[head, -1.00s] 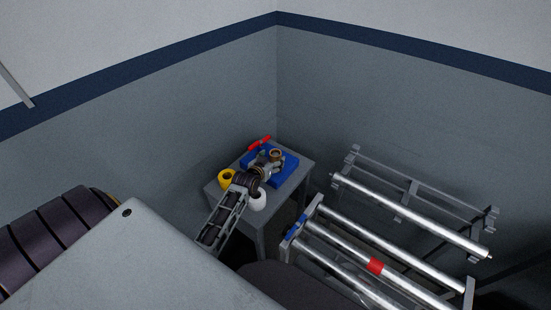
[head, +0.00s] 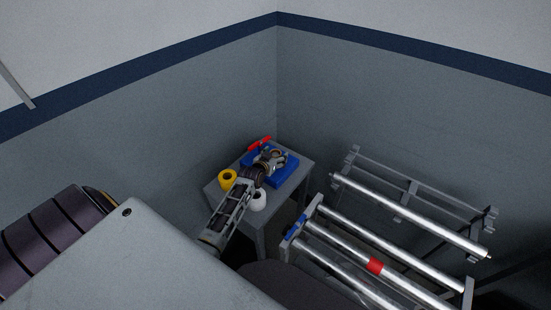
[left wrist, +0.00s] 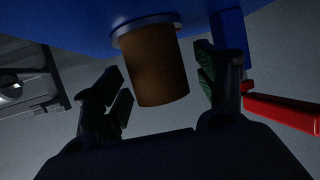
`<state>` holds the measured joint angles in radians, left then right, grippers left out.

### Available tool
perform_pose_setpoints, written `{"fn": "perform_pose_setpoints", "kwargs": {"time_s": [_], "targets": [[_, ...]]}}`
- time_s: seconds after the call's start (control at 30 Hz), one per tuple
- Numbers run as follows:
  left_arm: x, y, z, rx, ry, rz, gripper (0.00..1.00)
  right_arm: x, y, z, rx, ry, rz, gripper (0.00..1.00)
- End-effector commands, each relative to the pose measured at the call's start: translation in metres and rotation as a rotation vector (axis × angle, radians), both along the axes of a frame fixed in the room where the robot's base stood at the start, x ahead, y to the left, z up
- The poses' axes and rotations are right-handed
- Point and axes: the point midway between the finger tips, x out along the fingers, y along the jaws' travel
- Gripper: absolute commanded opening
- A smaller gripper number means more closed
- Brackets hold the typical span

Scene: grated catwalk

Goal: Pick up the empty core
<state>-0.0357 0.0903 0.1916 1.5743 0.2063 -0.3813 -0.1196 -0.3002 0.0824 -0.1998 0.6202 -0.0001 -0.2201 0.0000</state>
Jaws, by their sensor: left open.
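My left gripper (head: 272,160) is open over the mat on the small grey table. In the left wrist view its fingers lie on either side of the core, with visible gaps. In the head view the gripper hides most of the core. My right gripper is in neither view.
A yellow roll (head: 227,178) and a white roll (head: 258,201) stand at the grey table's (head: 300,178) near-left side. A red-handled thing (head: 260,143) lies behind the gripper. A rack with silvery rollers (head: 400,215) is to the right; walls close the corner behind.

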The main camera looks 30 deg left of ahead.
Motion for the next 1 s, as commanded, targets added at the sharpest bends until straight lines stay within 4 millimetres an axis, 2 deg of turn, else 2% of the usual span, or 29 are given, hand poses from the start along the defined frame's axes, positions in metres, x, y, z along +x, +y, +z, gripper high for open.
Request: {"fn": "perform_pose_setpoints", "kwargs": {"time_s": [0.17, 0.67, 0.93, 1.0], "targets": [[0.0065, 0.0011, -0.0025, 0.001, 0.0, 0.0, 0.72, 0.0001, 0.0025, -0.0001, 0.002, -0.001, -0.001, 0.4], [0.0069, 0.0009, -0.0028, 0.001, 0.0, 0.0, 0.71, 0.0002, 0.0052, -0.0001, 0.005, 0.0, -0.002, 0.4], [0.0068, 0.0009, -0.0028, 0.001, 0.0, 0.0, 0.36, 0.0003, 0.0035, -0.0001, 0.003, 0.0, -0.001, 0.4], [0.0068, 0.0009, -0.0027, 0.001, 0.0, 0.0, 0.33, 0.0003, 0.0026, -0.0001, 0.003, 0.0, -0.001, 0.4]]}}
